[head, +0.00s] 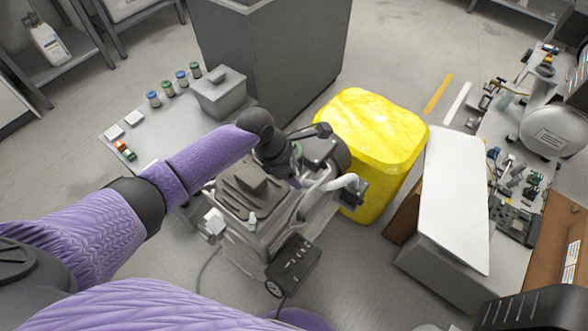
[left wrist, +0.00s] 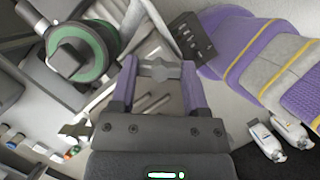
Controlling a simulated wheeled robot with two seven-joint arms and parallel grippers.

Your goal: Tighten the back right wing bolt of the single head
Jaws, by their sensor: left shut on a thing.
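The single head compressor (head: 250,190) is a grey unit on a cart in the middle of the head view. My left gripper (head: 294,181) reaches down over it from the left, and its dark wrist hides part of the head. In the left wrist view, my left gripper (left wrist: 159,76) has a finger on each side of a small grey winged piece (left wrist: 160,70), which looks like a wing bolt. The gripper is shut on this piece. A round part with a green ring (left wrist: 85,52) is at the upper left there. My right gripper does not show.
A yellow bin (head: 370,135) stands just behind and right of the cart. A black switch box (head: 293,265) hangs at the cart's near side. A grey table (head: 145,135) with small jars is at the left, and a white-topped bench (head: 455,195) is at the right.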

